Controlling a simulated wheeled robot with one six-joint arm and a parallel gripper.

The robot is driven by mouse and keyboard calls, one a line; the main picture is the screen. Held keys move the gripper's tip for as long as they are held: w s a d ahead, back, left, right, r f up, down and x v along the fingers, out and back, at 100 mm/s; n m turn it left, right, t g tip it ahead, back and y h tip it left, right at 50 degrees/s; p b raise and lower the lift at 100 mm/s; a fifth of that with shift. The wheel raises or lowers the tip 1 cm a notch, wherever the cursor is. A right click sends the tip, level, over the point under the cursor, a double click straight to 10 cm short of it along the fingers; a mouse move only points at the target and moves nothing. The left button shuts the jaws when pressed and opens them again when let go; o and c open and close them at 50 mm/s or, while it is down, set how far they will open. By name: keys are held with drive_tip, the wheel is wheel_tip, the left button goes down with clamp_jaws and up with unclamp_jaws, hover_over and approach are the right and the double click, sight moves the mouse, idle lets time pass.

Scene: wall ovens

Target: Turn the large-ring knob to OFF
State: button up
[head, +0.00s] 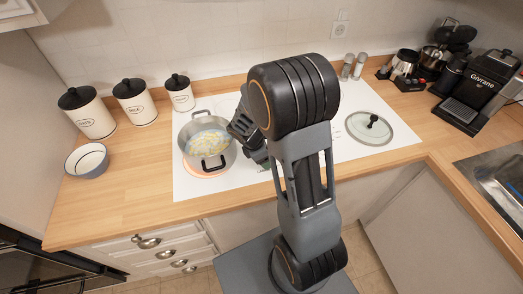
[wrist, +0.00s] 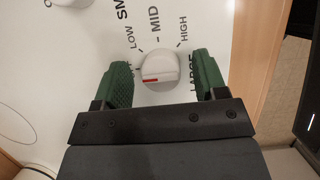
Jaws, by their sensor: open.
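A round white knob (wrist: 160,66) with a red mark sits on the white cooktop panel in the wrist view. Its red mark lies on the lower-left part of its face. LOW, MID and HIGH are printed around it, and LARGE is partly covered by the right finger. Any lettering at the left is mostly hidden by the left finger. My gripper (wrist: 162,63) is open, with one green finger on each side of the knob and a visible gap to each. In the head view, my arm hides the knob.
A pot (head: 208,148) with pale yellow food stands on a glowing ring of the white cooktop (head: 190,190). A glass lid (head: 369,128) lies at the right. Canisters (head: 133,102) and a bowl (head: 87,160) stand left. Another knob (wrist: 72,2) shows at the wrist view's top.

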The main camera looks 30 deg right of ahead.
drive_tip(key=v, duration=1.3)
drive_tip(key=shift+r, duration=0.3)
